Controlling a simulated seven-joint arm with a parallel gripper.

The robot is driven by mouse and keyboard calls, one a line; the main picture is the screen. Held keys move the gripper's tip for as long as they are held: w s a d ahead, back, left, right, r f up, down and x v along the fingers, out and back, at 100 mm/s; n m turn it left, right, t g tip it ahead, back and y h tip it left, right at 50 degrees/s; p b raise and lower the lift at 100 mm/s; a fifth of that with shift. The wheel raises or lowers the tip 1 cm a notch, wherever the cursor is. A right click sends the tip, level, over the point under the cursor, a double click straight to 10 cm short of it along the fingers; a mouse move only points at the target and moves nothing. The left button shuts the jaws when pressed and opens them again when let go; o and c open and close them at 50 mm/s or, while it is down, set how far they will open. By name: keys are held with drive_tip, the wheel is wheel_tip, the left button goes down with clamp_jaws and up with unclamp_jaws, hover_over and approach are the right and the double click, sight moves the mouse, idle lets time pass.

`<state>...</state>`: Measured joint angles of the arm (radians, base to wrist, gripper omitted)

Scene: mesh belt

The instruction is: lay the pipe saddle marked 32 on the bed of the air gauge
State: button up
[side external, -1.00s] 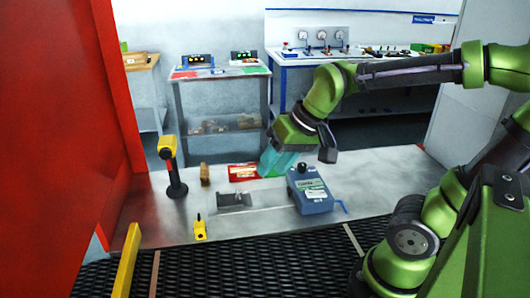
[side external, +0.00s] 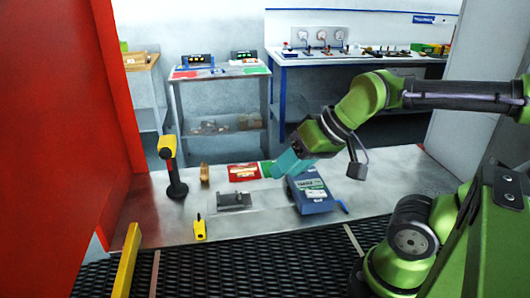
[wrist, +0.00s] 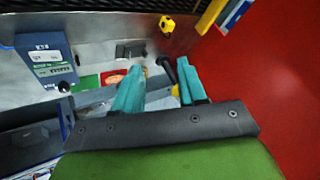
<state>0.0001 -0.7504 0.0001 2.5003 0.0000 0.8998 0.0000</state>
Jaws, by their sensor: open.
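My gripper (side external: 277,168) has teal fingers, is open and hangs tilted above the metal bench, pointing left. In the wrist view the parted fingers (wrist: 160,66) hold nothing visible. A blue instrument box with a pale display and label, apparently the air gauge (side external: 313,193), stands below and right of the fingers; it also shows in the wrist view (wrist: 48,62). A grey metal piece on a flat plate (side external: 235,200) lies left of the box; I cannot tell whether it is the gauge bed or a saddle. No marking 32 is legible.
A red-and-green flat area (side external: 243,173) lies behind the plate. A black-and-yellow handheld tool (side external: 172,165) stands at left, beside a brown block (side external: 204,173). A small yellow object (side external: 200,228) is near the black mesh belt (side external: 285,265). A red wall (side external: 60,120) bounds the left.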

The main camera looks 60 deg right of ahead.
drive_tip(key=shift+o, duration=1)
